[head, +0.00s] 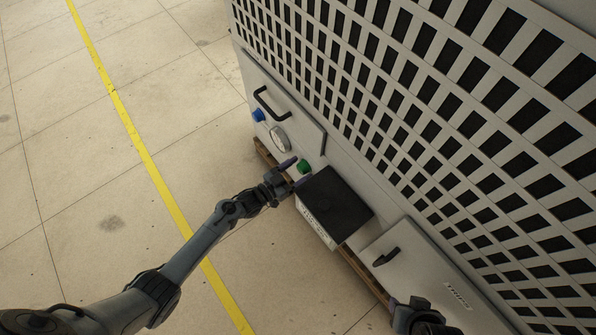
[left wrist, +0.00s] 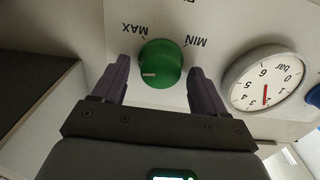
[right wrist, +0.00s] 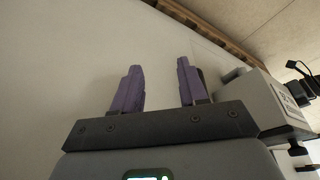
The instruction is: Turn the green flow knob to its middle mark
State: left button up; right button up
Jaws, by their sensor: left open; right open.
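The green knob (head: 304,166) sits on the machine's pale front panel, just above the black-topped box. In the left wrist view the knob (left wrist: 161,62) lies between my left gripper's two fingers (left wrist: 159,72), which are open with a gap on each side. A short white mark on its face points left in that view. The upside-down labels MAX (left wrist: 138,29) and MIN (left wrist: 195,41) stand above it, left and right. My left gripper also shows in the head view (head: 296,172). My right gripper (right wrist: 157,86) is open and empty; its arm end shows at the bottom of the head view.
A pressure gauge (left wrist: 268,78) is beside the knob, its red needle pointing down in the left wrist view. A blue knob (head: 258,115) and black handle (head: 271,103) are farther along the panel. The black-topped box (head: 333,207) juts out close to my left gripper. Open floor lies left.

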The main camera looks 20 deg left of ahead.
dwell(0.3)
pick_arm(q)
jog(key=c, duration=1)
jog(key=shift+n, duration=0.3)
